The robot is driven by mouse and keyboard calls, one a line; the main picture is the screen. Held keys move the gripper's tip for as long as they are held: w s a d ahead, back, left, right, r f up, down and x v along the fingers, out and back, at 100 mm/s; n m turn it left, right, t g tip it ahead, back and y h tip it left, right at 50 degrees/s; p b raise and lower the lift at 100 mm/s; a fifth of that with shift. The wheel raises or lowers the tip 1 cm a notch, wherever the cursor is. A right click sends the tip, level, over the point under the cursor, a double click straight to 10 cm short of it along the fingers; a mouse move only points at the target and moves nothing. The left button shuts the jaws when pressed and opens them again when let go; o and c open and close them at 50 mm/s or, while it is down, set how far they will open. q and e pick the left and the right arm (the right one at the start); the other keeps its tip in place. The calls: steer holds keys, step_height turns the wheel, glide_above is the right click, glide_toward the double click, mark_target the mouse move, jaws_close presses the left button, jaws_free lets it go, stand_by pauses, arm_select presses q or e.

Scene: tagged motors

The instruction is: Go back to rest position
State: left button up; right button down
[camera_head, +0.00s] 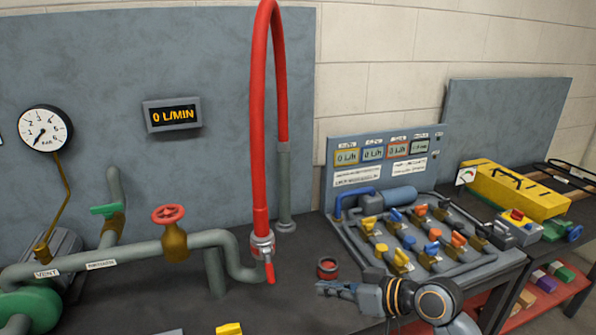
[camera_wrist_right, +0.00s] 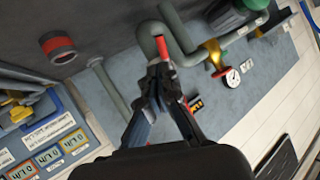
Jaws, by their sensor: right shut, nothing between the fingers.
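My right gripper (camera_head: 322,288) reaches in from the lower right in the head view, above the bench's front part. Its fingers are together, with nothing held. In the right wrist view the fingertips (camera_wrist_right: 160,72) meet in front of a red lever (camera_wrist_right: 162,50), which lies beyond them; I cannot tell the exact gap. In the head view the red lever (camera_head: 270,273) hangs under the coupling at the end of a red hose (camera_head: 258,130), to the left of the gripper and apart from it. My left gripper is not in view.
A red-banded dark cylinder (camera_head: 327,267) stands just behind the gripper. A valve panel (camera_head: 420,262) with several coloured handles lies behind the right arm. Grey pipes with a red handwheel (camera_head: 168,214) stand at left.

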steer(key=s+d+f+m+g+h, duration=0.1)
steer(key=s+d+f+h, duration=0.1)
steer(key=s+f, duration=0.5)
steer(key=s+d+f+m+g+h, duration=0.1)
steer(key=s+d+f+h, duration=0.15)
steer(key=s+f, duration=0.4)
steer(key=s+d+f+m+g+h, duration=0.1)
steer(key=s+d+f+m+h, duration=0.2)
steer(key=s, duration=0.5)
steer(key=s+d+f+m+g+h, duration=0.1)
steer(key=s+d+h, duration=0.2)
steer(key=s+d, duration=0.45)
step_height(320, 180, down, 25)
steer(key=s+a+g, duration=0.1)
steer(key=s+a, duration=0.1)
steer(key=s+d+f+g, duration=0.1)
steer(key=s+d+f, duration=0.2)
steer(key=s+f, duration=1.3)
steer(key=shift+s+f+n+g, duration=0.3)
steer(key=shift+s+f+n, duration=0.1)
steer(key=shift+f, duration=0.35)
